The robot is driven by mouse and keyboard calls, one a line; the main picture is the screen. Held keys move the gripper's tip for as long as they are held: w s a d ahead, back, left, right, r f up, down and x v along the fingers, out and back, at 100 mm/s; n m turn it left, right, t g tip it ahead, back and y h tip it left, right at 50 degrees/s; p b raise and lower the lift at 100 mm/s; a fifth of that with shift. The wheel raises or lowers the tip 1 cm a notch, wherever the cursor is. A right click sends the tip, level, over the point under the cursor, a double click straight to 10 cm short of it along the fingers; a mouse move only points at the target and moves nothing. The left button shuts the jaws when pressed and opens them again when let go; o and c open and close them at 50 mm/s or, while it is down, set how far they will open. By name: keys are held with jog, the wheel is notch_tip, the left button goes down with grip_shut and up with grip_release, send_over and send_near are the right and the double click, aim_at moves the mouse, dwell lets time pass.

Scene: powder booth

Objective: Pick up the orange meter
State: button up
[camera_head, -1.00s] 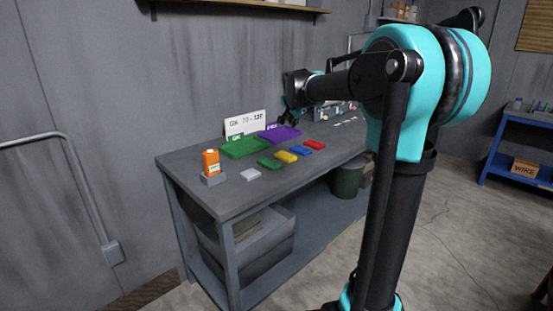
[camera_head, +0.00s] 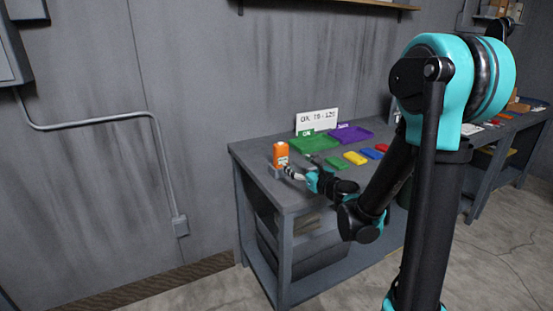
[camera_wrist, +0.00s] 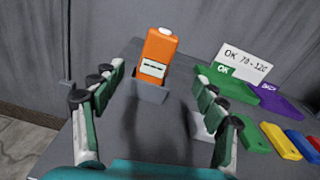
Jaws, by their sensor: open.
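The orange meter (camera_head: 281,154) stands upright near the left end of the workbench (camera_head: 248,150). In the wrist view the meter (camera_wrist: 158,50) has a light display on its face and a white top, and it sits in a grey holder (camera_wrist: 150,92). My gripper (camera_wrist: 160,80) is open and empty, with one finger on each side of the view and the meter ahead between them. In the head view my gripper (camera_head: 291,172) is close in front of the meter, at its lower right. Whether a fingertip touches it cannot be told.
A green tray (camera_head: 313,143) and a purple tray (camera_head: 352,135) lie behind, with a white sign (camera_head: 317,121) reading OK 70-120. Green, yellow, blue and red blocks line the bench front. A light grey block (camera_wrist: 203,126) is beside my right finger. The wall is behind.

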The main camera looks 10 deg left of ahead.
aim_at(282, 152)
jog(key=shift+m+t, duration=0.3)
jog(key=shift+m, duration=0.5)
jog(key=x, duration=1)
jog(key=shift+s+a, duration=0.15)
jog(key=shift+a, duration=0.25)
jog(key=shift+x, duration=3.05)
jog(key=shift+d, duration=0.15)
jog(key=c, duration=1.5)
